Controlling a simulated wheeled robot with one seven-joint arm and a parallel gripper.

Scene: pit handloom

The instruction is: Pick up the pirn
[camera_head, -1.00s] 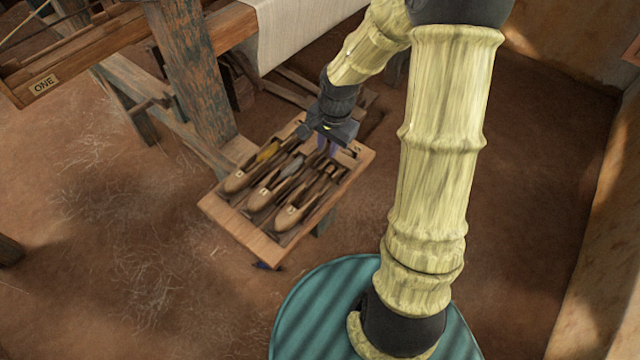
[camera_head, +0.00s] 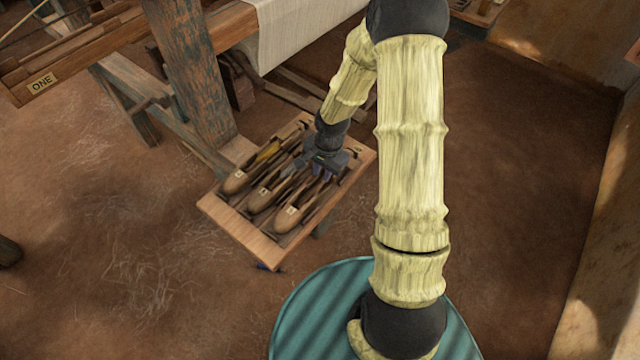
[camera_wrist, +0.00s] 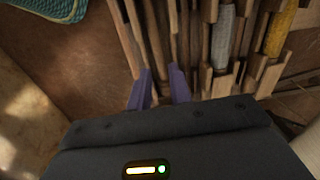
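A wooden tray (camera_head: 238,232) holds three boat-shaped wooden shuttles. In the wrist view, one pirn wound with grey-white yarn (camera_wrist: 224,40) and one with yellow yarn (camera_wrist: 282,28) lie in two of them. The yellow one also shows in the head view (camera_head: 267,153). My gripper (camera_wrist: 160,84) points down over the tray's far right part, by the third shuttle (camera_head: 289,216). Its two purple fingers are apart, with narrow wooden pieces beyond and between them. No yarn shows between the fingers. Contact cannot be told, and my gripper hides part of the shuttles.
A weathered loom post (camera_head: 195,75) stands just behind the tray, with white cloth (camera_head: 300,30) on the loom above. A beam carries a sign reading ONE (camera_head: 42,83). A patterned teal item (camera_wrist: 55,8) shows in the wrist view. The earthen floor (camera_head: 540,180) is open to the right.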

